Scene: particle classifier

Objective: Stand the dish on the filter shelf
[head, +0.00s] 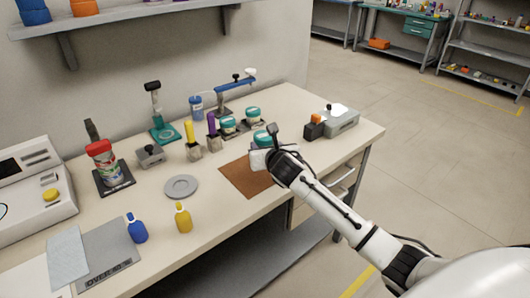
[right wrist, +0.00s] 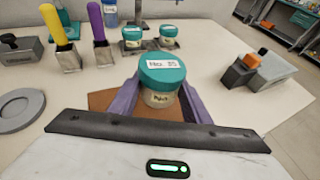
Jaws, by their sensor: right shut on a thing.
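The dish is a small clear jar with a teal lid (right wrist: 168,68) and white labels. It sits upright between the two purple fingers of my right gripper (right wrist: 152,98), which is shut on it. In the head view my right gripper (head: 261,157) is over the brown mat (head: 240,182), and the dish's teal lid (head: 262,138) shows just behind it. Two similar teal-lidded dishes (head: 228,124) (head: 253,114) stand behind on a low dark grey base (right wrist: 151,46); I cannot tell if this base is the filter shelf. My left gripper is out of view.
Yellow-handled (head: 190,135) and purple-handled (head: 212,128) tools stand left of the dishes. A grey device with an orange block (head: 315,121) is at the right. A grey disc (head: 181,187) and two bottles (head: 137,231) (head: 183,218) are on the left. A wall shelf (head: 120,16) hangs above.

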